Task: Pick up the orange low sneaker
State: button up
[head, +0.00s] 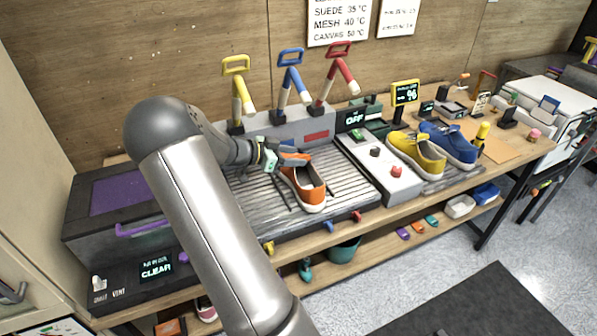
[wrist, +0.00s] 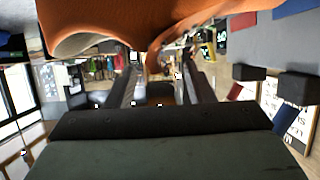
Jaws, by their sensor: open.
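The orange low sneaker (head: 308,190) stands on the ribbed metal drain surface in the middle of the bench, with its pale sole visible along its side. My gripper (head: 280,158) is beside the sneaker's far left end and partly covers it. In the wrist view the orange sneaker (wrist: 150,18) fills the top, very near the camera. There my gripper (wrist: 166,75) has its two dark fingers apart, and a narrow orange part hangs near the gap between their tips. I cannot tell whether the fingers touch the sneaker.
Yellow (head: 418,155) and blue (head: 450,143) sneakers stand to the right, beyond a white control box (head: 381,166). Yellow, blue and red levers (head: 341,72) rise behind the drain surface (head: 262,205). A dark box with a purple panel (head: 128,190) is at left.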

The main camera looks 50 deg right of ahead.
jog(key=shift+x, duration=1.45)
grip_shut()
jog(key=shift+r, duration=0.1)
